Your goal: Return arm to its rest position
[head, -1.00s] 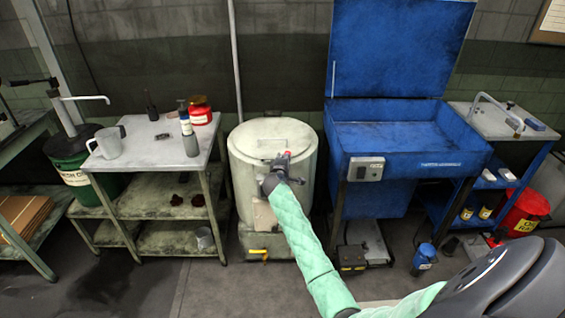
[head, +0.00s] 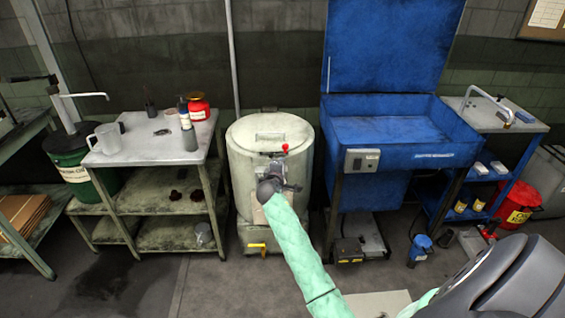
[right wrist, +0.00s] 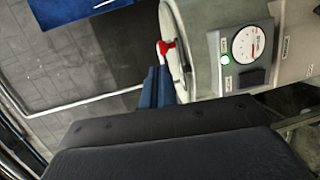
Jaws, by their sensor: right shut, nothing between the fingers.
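My right arm, in a pale green sleeve, reaches up the middle of the head view. Its dark right gripper (head: 284,170) is in front of the pale round drum (head: 246,172), just below a red-tipped handle (head: 285,148) at the lid's front edge. In the right wrist view the two blue-grey fingers (right wrist: 156,86) are together with nothing between them. The red handle (right wrist: 167,47) stands beyond their tips, against the drum's side. I cannot tell the exact gap. My left gripper is not in view.
A shelf table (head: 150,149) with a mug and bottles stands left. The blue wash station (head: 400,150), its lid raised, stands right of the drum. A dial gauge (right wrist: 248,44) is on the drum's side. A red bin (head: 519,203) stands far right. Floor in front is largely clear.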

